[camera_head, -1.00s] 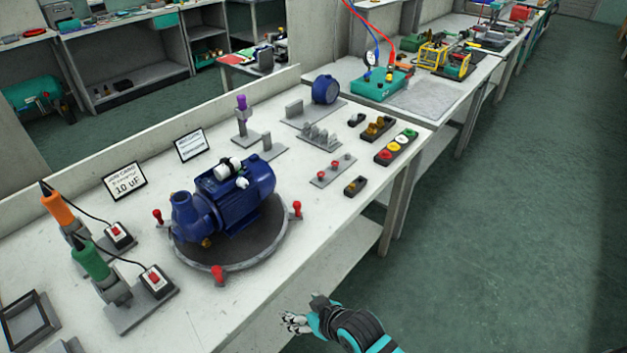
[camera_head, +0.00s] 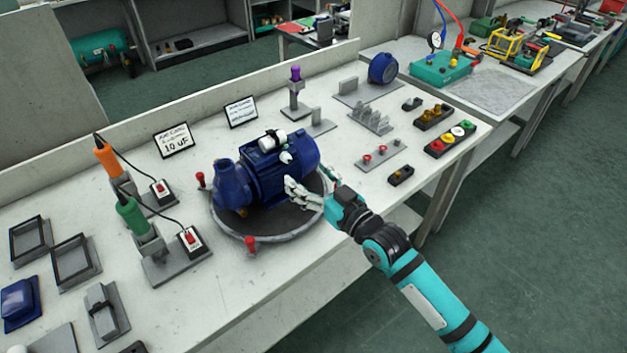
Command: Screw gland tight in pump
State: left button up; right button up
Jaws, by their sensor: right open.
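The blue pump (camera_head: 262,172) lies on a round dark turntable (camera_head: 285,222) with red-knobbed clamps. A white cylinder sits on top of its motor body, and a small brass-coloured fitting (camera_head: 243,212) shows low on its front left. My right gripper (camera_head: 303,192) is open at the right end of the pump, its fingers pale and spread. I cannot tell whether they touch the pump, and they hide part of that end and of the turntable's right side. I cannot make out the gland for certain. My left gripper is not in view.
An orange-handled driver (camera_head: 107,160) and a green-handled driver (camera_head: 131,215) stand in holders at left. Behind the pump are two signs and a purple-topped tool (camera_head: 295,88). Small racks and a black tray of brass parts (camera_head: 433,117) stand at right. The front bench edge is clear.

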aim_at(289, 161)
jog(key=shift+b+x, duration=0.95)
jog(key=shift+x, duration=0.85)
jog(key=shift+w+a, duration=0.35)
jog(key=shift+p, duration=0.3)
jog(key=shift+w+a, duration=0.15)
jog(key=shift+w, duration=0.15)
jog(key=shift+w+a+b, duration=0.3)
jog(key=shift+w+a, duration=0.1)
jog(key=shift+w, duration=0.1)
